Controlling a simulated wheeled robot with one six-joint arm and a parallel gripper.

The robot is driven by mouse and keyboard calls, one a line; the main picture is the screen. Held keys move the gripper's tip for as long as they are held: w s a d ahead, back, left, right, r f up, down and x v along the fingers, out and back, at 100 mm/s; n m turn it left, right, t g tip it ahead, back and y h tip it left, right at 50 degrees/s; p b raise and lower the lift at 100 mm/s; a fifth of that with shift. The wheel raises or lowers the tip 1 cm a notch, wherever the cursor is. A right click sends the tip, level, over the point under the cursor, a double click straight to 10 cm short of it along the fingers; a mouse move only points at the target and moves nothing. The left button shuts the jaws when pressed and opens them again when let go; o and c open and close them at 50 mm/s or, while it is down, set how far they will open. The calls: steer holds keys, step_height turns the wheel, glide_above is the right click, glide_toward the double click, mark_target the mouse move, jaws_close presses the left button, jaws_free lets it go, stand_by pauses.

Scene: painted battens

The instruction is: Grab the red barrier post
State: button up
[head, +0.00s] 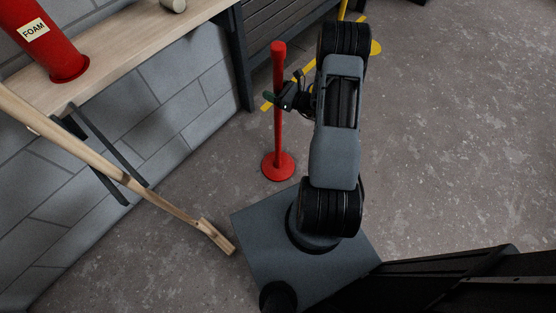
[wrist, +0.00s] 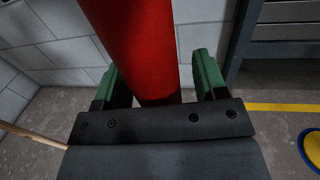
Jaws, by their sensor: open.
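The red barrier post (head: 278,140) stands upright on its round red base on the floor, left of my arm in the head view. My gripper (head: 270,96) is at its upper part. In the wrist view the red post (wrist: 138,45) rises between the two green fingers of my gripper (wrist: 158,82). The fingers are open, with a gap showing beside the post on the right. The left finger is very close to the post, and I cannot tell whether it touches.
A wooden shelf (head: 115,45) holds a red cylinder labelled FOAM (head: 40,35). A wooden-handled tool (head: 120,177) leans at the left. A dark slatted bench (head: 270,35) stands behind the post. The floor at right is clear.

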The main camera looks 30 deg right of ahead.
jaws_close()
stand_by(0.5)
steer(key=shift+r, duration=0.1)
